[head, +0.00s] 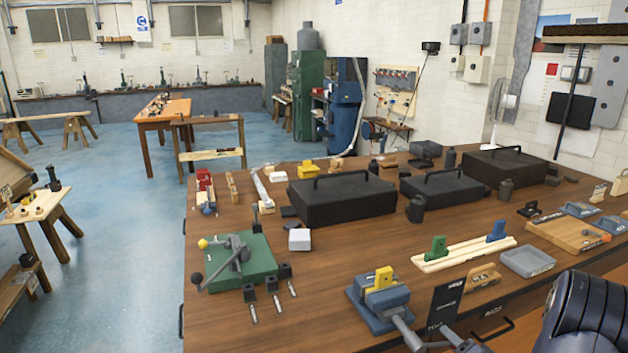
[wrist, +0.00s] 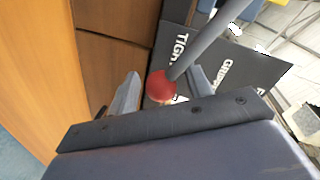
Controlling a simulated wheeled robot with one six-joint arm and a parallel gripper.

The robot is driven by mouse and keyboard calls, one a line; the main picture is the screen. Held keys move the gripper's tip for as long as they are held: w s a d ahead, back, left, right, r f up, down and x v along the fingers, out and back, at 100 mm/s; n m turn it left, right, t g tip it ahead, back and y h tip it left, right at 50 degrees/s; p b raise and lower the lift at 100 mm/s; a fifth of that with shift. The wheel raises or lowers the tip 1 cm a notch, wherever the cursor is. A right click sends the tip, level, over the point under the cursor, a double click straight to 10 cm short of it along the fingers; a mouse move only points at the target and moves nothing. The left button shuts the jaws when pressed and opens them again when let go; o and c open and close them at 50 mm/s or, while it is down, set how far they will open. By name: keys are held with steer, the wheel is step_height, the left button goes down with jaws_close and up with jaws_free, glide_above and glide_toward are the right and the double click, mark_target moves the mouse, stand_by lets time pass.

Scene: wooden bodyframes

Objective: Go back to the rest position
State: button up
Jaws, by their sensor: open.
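My gripper (wrist: 163,76) shows in the wrist view with its two fingers spread. A red ball knob (wrist: 161,85) on the end of a grey lever (wrist: 208,42) appears between the fingers, with gaps at its sides. In the head view, a blue-grey vise (head: 380,298) with a yellow block (head: 383,279) stands near the table's front edge, and its grey lever (head: 406,331) runs down toward the bottom edge. The knob is not clear there, and my gripper's fingers cannot be made out. My dark arm fills the bottom right corner.
A black lettered panel (head: 444,303) stands right beside the vise; it also shows in the wrist view (wrist: 225,70). A green base with levers (head: 246,262), black cases (head: 343,199) and a grey tray (head: 527,262) occupy the wooden table (head: 330,262). Open blue floor (head: 130,230) lies left.

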step_height(320, 180, up, 9)
steer(key=n+b, duration=0.2)
steer(key=n, duration=0.1)
steer(key=n+t+h+b, duration=0.1)
steer(key=n, duration=0.2)
steer(key=shift+s+d+f+n+b, duration=0.15)
steer(key=shift+n+b, duration=0.25)
steer(key=r+n, duration=0.1)
steer(key=a+r+b, duration=0.1)
steer(key=r+n+t+b, duration=0.1)
steer(key=shift+s+a+n+h, duration=0.15)
steer(key=shift+s+n+h, duration=0.1)
steer(key=shift+n+h, duration=0.05)
steer(key=shift+s+a+r+n+b, duration=0.25)
steer(key=shift+a+r+n+b, duration=0.45)
steer(key=shift+r+n+b, duration=0.25)
steer(key=shift+s+a+r+n+t+b, duration=0.2)
steer(key=shift+a+r+n+t+b, duration=0.1)
steer(key=shift+a+r+n+b, duration=0.35)
steer(key=s+d, duration=0.1)
steer(key=s, duration=0.5)
steer(key=shift+d, duration=0.1)
